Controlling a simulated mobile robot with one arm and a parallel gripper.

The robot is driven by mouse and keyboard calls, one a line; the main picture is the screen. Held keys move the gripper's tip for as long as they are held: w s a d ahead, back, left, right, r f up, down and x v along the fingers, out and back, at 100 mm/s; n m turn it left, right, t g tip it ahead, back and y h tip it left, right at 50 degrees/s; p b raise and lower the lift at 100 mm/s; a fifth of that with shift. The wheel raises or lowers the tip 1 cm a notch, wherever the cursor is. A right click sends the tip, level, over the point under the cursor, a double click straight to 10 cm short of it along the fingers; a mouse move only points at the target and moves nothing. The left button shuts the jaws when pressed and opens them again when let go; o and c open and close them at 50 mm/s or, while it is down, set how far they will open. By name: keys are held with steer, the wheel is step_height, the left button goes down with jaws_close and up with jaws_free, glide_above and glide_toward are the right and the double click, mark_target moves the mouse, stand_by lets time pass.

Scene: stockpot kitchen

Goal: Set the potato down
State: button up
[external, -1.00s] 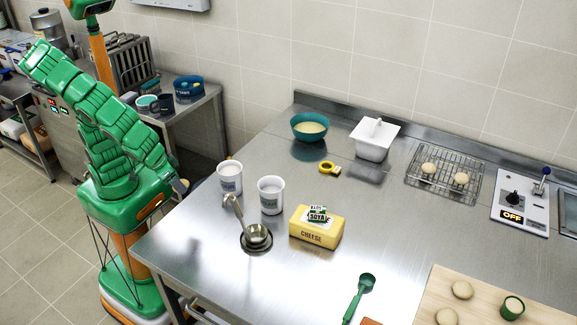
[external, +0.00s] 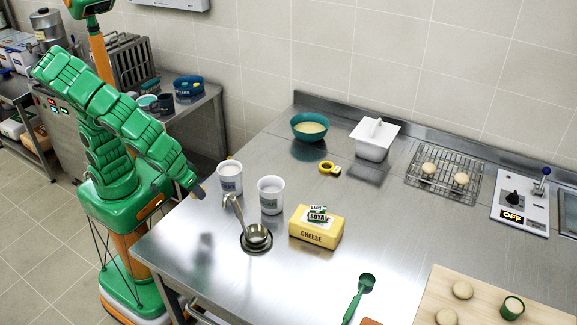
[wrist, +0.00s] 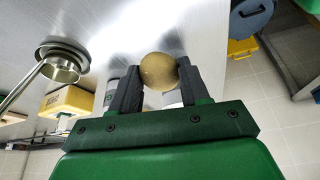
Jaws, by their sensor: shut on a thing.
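The potato (wrist: 158,71) is round and yellow-brown. It sits between the two dark fingertips of my gripper (wrist: 159,78) in the wrist view, and the fingers are closed on its sides. In the external view my gripper (external: 198,191) is above the left part of the steel table (external: 190,255), left of the two white cups. The potato cannot be made out clearly in that view.
Two white cups (external: 230,178) (external: 271,195) stand close to the right of my gripper. A ladle (external: 257,236) rests on a dark round holder. The front left tabletop is bare.

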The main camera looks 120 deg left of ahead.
glide_above(220, 222)
steer(key=s+d, duration=0.1)
steer(key=d, duration=0.1)
steer(key=f, duration=0.5)
steer(key=shift+s+a+f, duration=0.1)
steer(key=shift+a+f, duration=0.1)
steer(key=shift+a, duration=0.05)
steer(key=shift+w+f, duration=0.55)
steer(key=shift+f, duration=1.65)
steer(key=shift+f, duration=0.15)
steer(key=o, duration=1.1)
steer(key=shift+c, duration=0.2)
